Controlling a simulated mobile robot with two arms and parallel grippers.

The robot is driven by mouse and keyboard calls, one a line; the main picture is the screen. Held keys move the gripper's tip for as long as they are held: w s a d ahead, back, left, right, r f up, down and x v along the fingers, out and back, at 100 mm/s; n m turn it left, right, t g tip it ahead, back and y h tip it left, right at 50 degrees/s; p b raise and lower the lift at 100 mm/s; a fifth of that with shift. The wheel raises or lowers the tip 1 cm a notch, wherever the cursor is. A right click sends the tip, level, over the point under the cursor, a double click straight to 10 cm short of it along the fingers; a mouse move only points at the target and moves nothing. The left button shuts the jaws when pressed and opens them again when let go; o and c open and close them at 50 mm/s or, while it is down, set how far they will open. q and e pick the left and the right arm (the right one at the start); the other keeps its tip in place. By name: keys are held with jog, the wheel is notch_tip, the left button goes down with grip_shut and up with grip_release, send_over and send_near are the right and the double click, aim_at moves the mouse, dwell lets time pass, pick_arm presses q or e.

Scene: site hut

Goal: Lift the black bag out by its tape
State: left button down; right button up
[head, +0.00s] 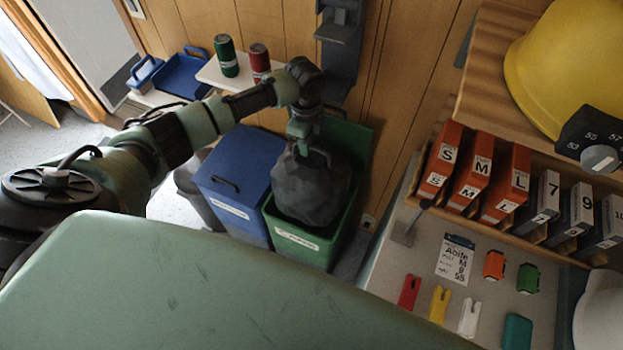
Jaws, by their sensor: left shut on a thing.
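The black bag (308,190) sits in the open green bin (294,242), bulging above its rim. My left gripper (304,146) comes down from above and is shut at the top of the bag. The tape is mostly hidden by the gripper, and a thin dark loop shows beside the fingers. I cannot tell whether the bag's bottom touches the bin floor, as the bin walls hide it. My right gripper is not in view.
A blue lidded bin (235,178) stands directly left of the green bin. A small shelf (212,75) with a green can (227,56) and a red can (260,62) is behind. A worktop (425,262) with boxes and small items is at the right.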

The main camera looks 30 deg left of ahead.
pick_arm(q)
jog(key=shift+r, duration=1.9)
